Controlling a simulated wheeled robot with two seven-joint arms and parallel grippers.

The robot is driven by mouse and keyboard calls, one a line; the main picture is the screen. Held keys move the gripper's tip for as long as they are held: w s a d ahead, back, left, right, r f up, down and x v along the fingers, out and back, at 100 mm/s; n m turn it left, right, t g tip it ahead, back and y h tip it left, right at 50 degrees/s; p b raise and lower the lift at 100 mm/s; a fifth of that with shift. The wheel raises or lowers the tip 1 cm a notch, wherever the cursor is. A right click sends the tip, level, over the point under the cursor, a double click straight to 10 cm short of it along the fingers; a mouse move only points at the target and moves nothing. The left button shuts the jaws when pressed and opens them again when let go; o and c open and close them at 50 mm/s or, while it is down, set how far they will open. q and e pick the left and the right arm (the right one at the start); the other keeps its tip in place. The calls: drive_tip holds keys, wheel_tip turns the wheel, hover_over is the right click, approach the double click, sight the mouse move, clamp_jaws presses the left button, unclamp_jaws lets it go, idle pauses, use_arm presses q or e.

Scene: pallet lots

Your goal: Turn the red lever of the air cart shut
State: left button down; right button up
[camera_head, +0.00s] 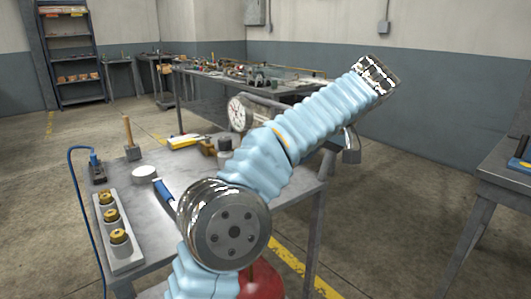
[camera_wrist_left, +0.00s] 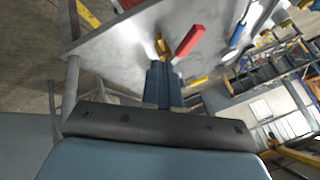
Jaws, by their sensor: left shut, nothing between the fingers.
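In the left wrist view a red lever (camera_wrist_left: 190,40) lies at a slant beside a brass valve body (camera_wrist_left: 162,47), over a grey metal top (camera_wrist_left: 120,48). My left gripper (camera_wrist_left: 159,66) is shut and empty. Its blue fingertips point at the brass valve, just below and left of the red lever; I cannot tell if they touch. In the head view my left arm covers the lever and the gripper. A rounded red body (camera_head: 263,281) shows low behind the arm. My right gripper is not in view.
On the grey table (camera_head: 165,233) in the head view are a pale block with brass knobs (camera_head: 120,237), a white disc (camera_head: 144,173), a blue handle (camera_head: 163,190) and a wooden-handled tool (camera_head: 129,135). A round white dial (camera_head: 237,113) stands behind.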

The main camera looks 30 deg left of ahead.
use_arm(q)
drive_tip(key=x, duration=0.9)
drive_tip(key=shift+s+f, duration=0.1)
drive_tip(key=a, duration=0.1)
drive_tip(key=s+a, duration=0.1)
drive_tip(key=a, duration=0.1)
drive_tip(key=shift+s+a+f, duration=0.3)
drive_tip(key=shift+s+a, duration=0.1)
drive_tip(key=shift+a, duration=0.1)
